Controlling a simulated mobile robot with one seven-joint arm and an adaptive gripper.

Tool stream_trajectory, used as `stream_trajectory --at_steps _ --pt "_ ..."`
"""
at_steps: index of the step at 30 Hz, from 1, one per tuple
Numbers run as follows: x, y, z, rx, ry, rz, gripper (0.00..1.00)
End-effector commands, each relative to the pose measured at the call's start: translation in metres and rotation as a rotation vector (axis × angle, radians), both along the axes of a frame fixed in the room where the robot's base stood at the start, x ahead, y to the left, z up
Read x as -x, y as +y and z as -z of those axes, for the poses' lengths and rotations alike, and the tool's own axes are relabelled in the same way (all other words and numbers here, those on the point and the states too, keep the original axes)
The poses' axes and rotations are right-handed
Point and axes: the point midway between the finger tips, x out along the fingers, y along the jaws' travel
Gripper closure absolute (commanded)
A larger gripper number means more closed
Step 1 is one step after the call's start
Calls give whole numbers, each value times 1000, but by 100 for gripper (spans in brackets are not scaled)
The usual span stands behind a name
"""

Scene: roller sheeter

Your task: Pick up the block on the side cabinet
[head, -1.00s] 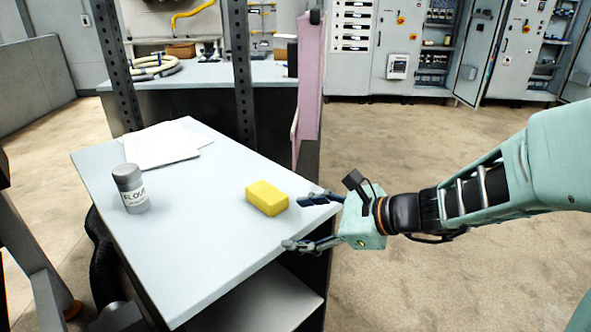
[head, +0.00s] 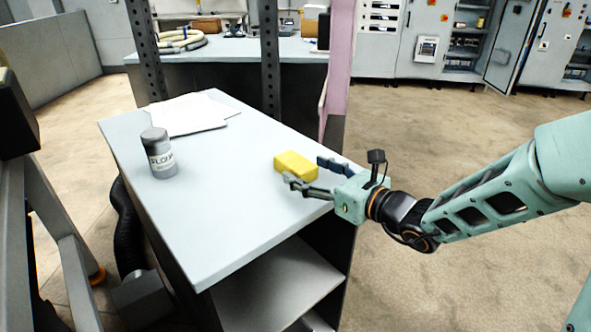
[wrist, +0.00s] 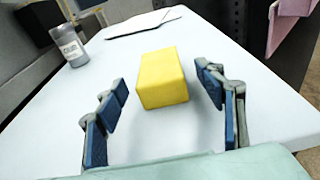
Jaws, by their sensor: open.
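The yellow block (head: 296,165) lies on the pale top of the side cabinet (head: 215,225), near its right edge. My gripper (head: 305,176) reaches in from the right, low over the cabinet top, with its fingertips at the near end of the block. In the wrist view the block (wrist: 162,78) sits ahead, between the lines of the two open fingers (wrist: 160,90). A gap shows on each side, and the fingers do not appear to touch it.
A grey flour shaker (head: 159,153) stands at the left of the cabinet top, with white papers (head: 190,115) behind it. The front of the top is clear.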

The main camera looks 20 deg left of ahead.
Motion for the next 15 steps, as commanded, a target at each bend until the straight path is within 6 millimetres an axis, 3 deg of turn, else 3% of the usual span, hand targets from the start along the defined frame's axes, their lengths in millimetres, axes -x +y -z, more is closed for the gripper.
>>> stream_trajectory --at_steps 9,15 --pt "-23 36 11 -1 -1 -3 36" --pt "-26 41 11 0 -1 -1 36"
